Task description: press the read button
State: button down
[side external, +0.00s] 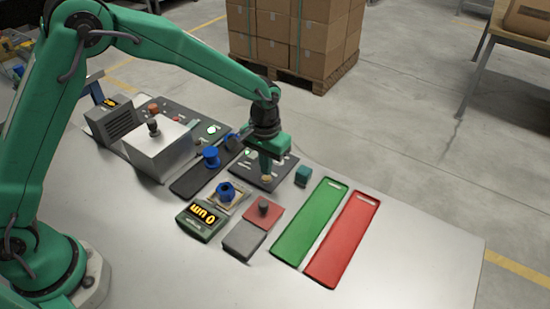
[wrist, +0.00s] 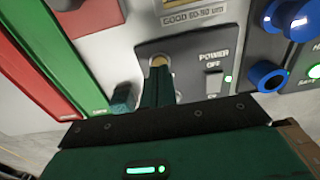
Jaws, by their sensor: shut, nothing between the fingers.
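My gripper (side external: 266,176) is shut and empty, pointing down over a dark control panel (side external: 282,181). In the wrist view, my gripper (wrist: 159,65) covers part of this panel (wrist: 190,48). A round tan piece (wrist: 158,61) shows at the fingertips; I cannot tell whether the tips touch it or whether it is pressed. A POWER switch (wrist: 214,82) with a lit green lamp sits beside it. No label reading "read" is legible. A green meter (side external: 202,222) with an amber display, seemingly 0 um, stands on the table to the left in the side view.
A small teal block (side external: 303,176) stands right of the panel. A green tray (side external: 311,222) and a red tray (side external: 343,240) lie beyond it. The table's front right is clear.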

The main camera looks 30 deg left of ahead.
jog(key=shift+f, duration=1.1)
jog(key=shift+r, duration=3.55)
jog(key=c, duration=2.2)
grip_release()
jog(key=shift+c, duration=1)
grip_release()
